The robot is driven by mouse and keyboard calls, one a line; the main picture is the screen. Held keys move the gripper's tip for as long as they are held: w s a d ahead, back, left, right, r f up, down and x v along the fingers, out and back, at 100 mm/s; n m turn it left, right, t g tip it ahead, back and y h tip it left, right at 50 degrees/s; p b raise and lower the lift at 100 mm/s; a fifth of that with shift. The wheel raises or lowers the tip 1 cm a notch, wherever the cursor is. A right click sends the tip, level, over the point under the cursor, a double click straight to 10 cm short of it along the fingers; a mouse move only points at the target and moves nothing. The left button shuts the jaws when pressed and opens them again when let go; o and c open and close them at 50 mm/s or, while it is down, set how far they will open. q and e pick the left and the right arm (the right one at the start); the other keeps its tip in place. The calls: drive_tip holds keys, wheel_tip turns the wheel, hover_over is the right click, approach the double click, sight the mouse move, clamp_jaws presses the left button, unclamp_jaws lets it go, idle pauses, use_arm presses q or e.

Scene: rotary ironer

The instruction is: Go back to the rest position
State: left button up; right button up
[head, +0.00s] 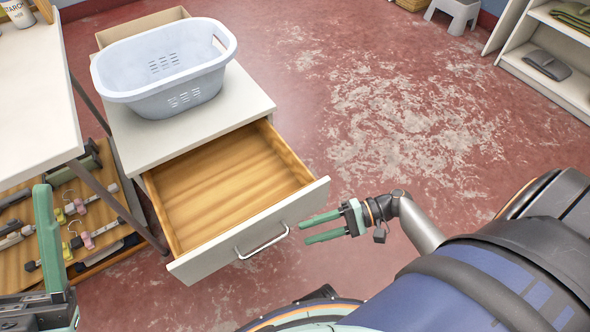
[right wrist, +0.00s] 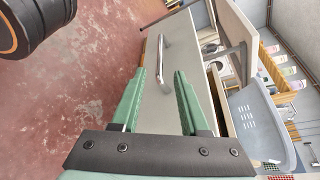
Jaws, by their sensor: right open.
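My right gripper (head: 313,228) is open and empty, a short way to the right of the open drawer's front. Its two green fingers point toward the drawer handle (head: 262,240), and clear floor shows between them and the handle. In the right wrist view the fingers (right wrist: 156,98) stand apart with the drawer front (right wrist: 190,65) beyond them. The drawer (head: 225,190) is pulled out and its wooden inside is empty.
A pale blue laundry basket (head: 160,95) sits on the cabinet top (head: 245,100). A white table (head: 30,100) stands at the left, with hangers on a wooden shelf (head: 20,260) below. A white shelf unit (head: 545,80) stands at the far right. The red worn floor (head: 400,110) between is clear.

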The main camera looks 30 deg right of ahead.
drive_tip(key=shift+s+d, duration=0.15)
drive_tip(key=shift+d, duration=0.25)
